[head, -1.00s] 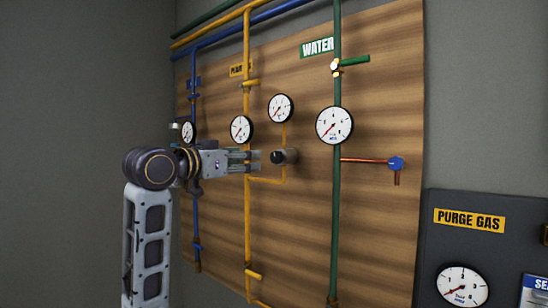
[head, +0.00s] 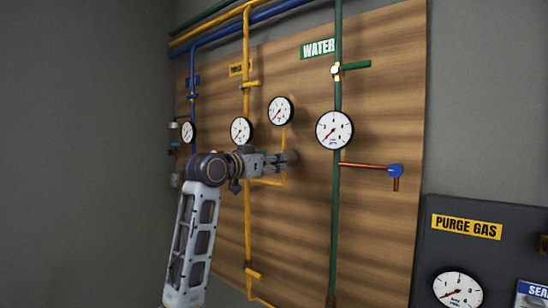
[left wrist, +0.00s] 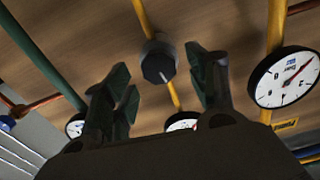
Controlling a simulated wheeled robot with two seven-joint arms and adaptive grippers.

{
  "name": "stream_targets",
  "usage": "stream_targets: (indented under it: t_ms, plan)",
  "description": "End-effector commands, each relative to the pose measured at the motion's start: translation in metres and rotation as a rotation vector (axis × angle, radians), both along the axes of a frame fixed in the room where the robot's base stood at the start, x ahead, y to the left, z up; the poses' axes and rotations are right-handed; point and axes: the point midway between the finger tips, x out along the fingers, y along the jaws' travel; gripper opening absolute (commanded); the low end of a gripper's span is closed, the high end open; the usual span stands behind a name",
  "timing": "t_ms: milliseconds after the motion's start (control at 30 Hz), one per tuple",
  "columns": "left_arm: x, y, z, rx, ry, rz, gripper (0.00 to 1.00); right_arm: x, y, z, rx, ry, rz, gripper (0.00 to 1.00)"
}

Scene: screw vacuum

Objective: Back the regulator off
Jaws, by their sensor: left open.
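The regulator's dark knob (head: 291,157) sticks out of the board on the yellow line, below and between two white gauges (head: 241,130) (head: 280,111). In the left wrist view the faceted knob (left wrist: 158,66) shows a pale line on its face. My left gripper (head: 277,160) is at the knob in the head view and partly covers it. In the left wrist view its two fingers stand apart, one on each side of the knob, with visible space between. I cannot tell how deep the knob sits between them. My right gripper is not in view.
The wooden board (head: 385,110) carries blue, yellow and green pipes. A larger gauge (head: 334,130) and a red pipe with a blue valve (head: 395,170) are to the right. A dark purge gas panel (head: 430,260) stands at lower right.

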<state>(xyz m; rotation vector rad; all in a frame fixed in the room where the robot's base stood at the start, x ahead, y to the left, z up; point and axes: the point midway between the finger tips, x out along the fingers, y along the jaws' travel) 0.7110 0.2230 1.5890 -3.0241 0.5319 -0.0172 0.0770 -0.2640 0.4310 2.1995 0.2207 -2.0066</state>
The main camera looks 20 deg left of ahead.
Motion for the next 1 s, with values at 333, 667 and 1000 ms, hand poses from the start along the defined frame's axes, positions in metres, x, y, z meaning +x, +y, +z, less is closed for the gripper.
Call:
stream_targets:
  t_ms: [333,667,1000]
  plan:
    - [0.018,-0.007,0.0,0.001,0.0,0.0,0.58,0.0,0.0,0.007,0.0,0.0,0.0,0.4]
    - [0.018,-0.007,0.0,0.001,0.0,0.0,0.5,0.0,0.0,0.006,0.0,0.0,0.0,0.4]
    - [0.018,-0.007,0.0,0.001,0.0,0.0,0.12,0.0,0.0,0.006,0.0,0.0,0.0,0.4]
